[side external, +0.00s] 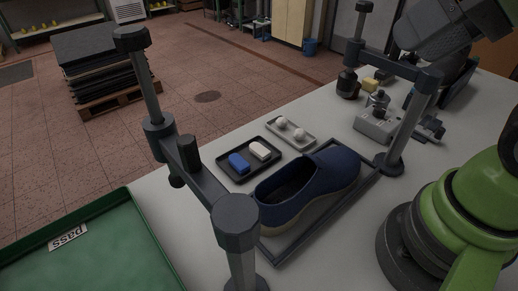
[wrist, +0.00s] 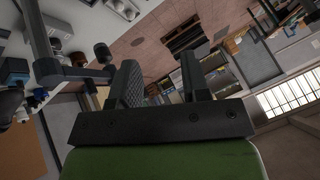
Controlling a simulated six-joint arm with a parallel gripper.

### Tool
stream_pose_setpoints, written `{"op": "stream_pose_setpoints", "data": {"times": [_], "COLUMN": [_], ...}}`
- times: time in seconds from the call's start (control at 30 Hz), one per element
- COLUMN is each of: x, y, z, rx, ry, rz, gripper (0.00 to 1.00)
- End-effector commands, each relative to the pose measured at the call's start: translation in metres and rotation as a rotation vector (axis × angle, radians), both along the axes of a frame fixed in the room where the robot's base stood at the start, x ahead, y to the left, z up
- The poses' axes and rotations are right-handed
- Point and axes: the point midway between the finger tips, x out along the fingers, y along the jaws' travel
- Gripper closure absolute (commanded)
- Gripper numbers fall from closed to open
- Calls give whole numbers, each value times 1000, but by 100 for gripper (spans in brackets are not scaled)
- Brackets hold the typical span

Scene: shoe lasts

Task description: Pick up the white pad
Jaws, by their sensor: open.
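The white pad (side external: 259,150) lies in a small black tray (side external: 238,176) on the table, beside a blue pad (side external: 239,163) to its left. Both pads are in the side view only. My gripper (wrist: 158,72) shows in the wrist view with its two fingers apart and nothing between them. It faces out across the room, away from the pads. The fingers are not clearly seen in the side view, so their distance from the pad cannot be told there.
A blue shoe (side external: 310,182) sits in a dark frame in front of the tray. A grey tray with white balls (side external: 291,131) is behind it. Dark posts with a crossbar (side external: 195,178) stand at the left. A green tray (side external: 128,225) is at the lower left.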

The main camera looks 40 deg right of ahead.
Motion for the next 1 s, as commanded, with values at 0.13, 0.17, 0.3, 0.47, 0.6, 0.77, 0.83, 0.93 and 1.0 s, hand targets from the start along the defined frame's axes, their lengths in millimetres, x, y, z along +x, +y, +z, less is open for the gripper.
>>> {"op": "stream_pose_setpoints", "data": {"times": [0.13, 0.17, 0.3, 0.47, 0.6, 0.77, 0.83, 0.93, 1.0], "x": [0, 0, 1, 19, 57, 109, 132, 162, 182], "y": [0, 0, 0, 0, 1, 5, 7, 11, 14], "z": [0, 0, 0, 5, 6, -7, -19, -42, -62], "rx": [0, 0, -1, -20, -59, -112, -135, -167, -189], "ry": [0, 0, 2, 45, 125, 223, 267, 328, 371], "rz": [0, 0, 1, 22, 65, 126, 154, 194, 223], "gripper": [56, 56, 56, 56, 56, 56, 56, 56, 56]}}
